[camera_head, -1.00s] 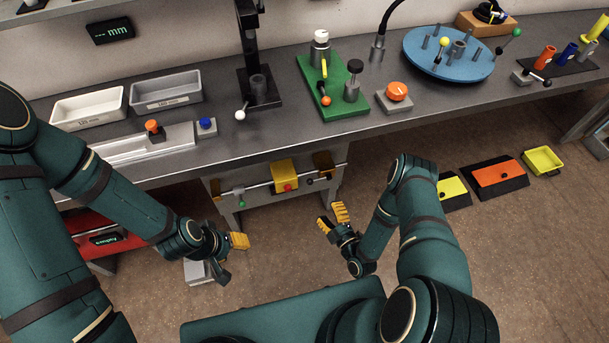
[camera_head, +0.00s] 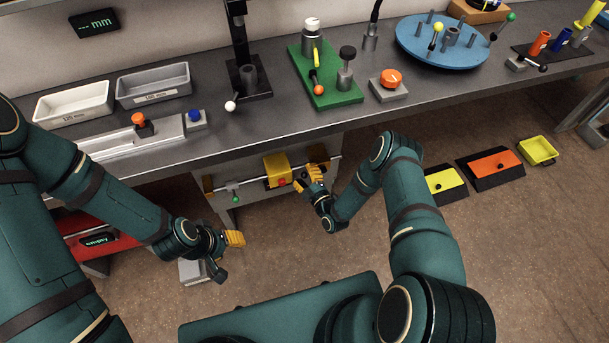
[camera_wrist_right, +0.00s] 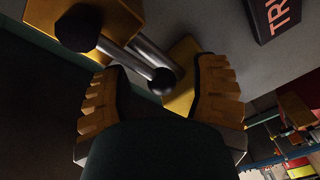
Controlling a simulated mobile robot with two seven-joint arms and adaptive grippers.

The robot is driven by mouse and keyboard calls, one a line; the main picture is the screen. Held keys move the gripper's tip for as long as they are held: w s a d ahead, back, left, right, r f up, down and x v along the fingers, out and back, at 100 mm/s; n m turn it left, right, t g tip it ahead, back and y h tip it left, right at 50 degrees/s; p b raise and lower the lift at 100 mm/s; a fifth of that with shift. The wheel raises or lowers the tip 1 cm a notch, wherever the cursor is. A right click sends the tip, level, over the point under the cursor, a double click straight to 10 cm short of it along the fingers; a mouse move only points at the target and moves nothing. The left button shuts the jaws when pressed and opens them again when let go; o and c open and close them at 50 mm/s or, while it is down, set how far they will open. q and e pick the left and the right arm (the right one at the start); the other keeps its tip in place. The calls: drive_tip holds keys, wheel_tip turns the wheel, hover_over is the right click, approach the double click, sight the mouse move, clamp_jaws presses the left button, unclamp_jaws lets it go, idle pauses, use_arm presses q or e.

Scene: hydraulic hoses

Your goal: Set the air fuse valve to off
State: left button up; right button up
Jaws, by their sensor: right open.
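Under the bench's front edge, a metal bar carries a yellow box (camera_head: 277,169) with a red button (camera_head: 281,182) and a green knob (camera_head: 235,198). I cannot tell for certain which part is the air fuse valve. My right gripper (camera_head: 311,179) is at the bar's right part, just right of the yellow box, and hides some of it. In the right wrist view its open fingers (camera_wrist_right: 160,92) stand either side of a black ball knob (camera_wrist_right: 162,81), beside a metal rod (camera_wrist_right: 150,62); contact is unclear. My left gripper (camera_head: 228,256) hangs open and empty, lower left.
The bench top (camera_head: 225,118) overhangs the bar. On it are a green plate (camera_head: 322,92) with a lever, an orange knob (camera_head: 391,78) and a blue turntable (camera_head: 440,55). A red unit (camera_head: 100,240) stands at left.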

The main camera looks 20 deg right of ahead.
drive_tip(key=shift+c, duration=0.4)
clamp_jaws()
